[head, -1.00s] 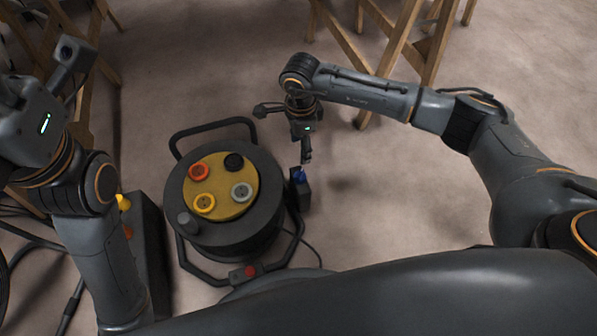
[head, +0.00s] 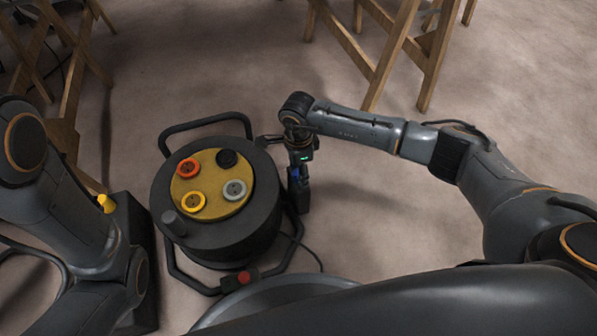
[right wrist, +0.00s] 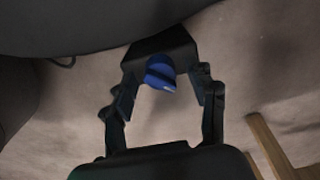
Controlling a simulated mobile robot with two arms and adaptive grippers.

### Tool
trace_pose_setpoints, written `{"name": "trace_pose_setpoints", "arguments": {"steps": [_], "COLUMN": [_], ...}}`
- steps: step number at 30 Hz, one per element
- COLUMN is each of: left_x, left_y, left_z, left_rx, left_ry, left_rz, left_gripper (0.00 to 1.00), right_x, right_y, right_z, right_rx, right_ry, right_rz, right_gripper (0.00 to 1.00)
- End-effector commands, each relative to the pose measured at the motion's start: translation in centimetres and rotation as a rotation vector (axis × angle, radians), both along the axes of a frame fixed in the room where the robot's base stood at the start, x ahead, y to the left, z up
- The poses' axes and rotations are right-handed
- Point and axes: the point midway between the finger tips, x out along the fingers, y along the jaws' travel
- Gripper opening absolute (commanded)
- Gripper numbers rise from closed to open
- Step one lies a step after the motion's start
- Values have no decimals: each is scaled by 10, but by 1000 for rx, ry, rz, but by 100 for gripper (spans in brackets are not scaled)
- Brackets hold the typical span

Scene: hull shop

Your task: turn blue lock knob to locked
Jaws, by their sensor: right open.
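The blue lock knob (right wrist: 160,73) sits on a dark box (right wrist: 165,48) in the right wrist view. It has a raised grip bar, with a small pale mark at its lower right end. My right gripper (right wrist: 166,88) is open, with one finger on each side of the knob and gaps between. In the head view my right gripper (head: 297,174) points down over the dark box (head: 302,200) beside the cable reel (head: 215,237), and hides most of the knob. I cannot read a locked or unlocked label. My left gripper is out of view.
The reel has a yellow face (head: 211,184) with several round sockets and a black tube handle. A dark case (head: 140,235) stands left of it, near my left arm. Wooden trestles (head: 400,50) stand at the back. The floor right of the box is clear.

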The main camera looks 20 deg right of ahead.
Motion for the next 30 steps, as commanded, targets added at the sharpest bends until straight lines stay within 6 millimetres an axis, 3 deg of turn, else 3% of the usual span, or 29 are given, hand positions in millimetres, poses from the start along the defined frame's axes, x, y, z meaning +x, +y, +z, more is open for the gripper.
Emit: {"name": "trace_pose_setpoints", "arguments": {"steps": [6, 14, 26, 30], "left_x": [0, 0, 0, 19], "left_y": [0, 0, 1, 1], "left_z": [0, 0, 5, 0], "left_rx": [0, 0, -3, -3], "left_ry": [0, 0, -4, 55], "left_rz": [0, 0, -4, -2], "left_gripper": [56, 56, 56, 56], "right_x": [0, 0, 0, 0], "right_y": [0, 0, 0, -1], "right_z": [0, 0, 2, 3], "right_rx": [0, 0, 0, -2], "right_ry": [0, 0, 1, 1], "right_rz": [0, -1, -64, -147], "right_gripper": [55, 3, 3, 3]}}
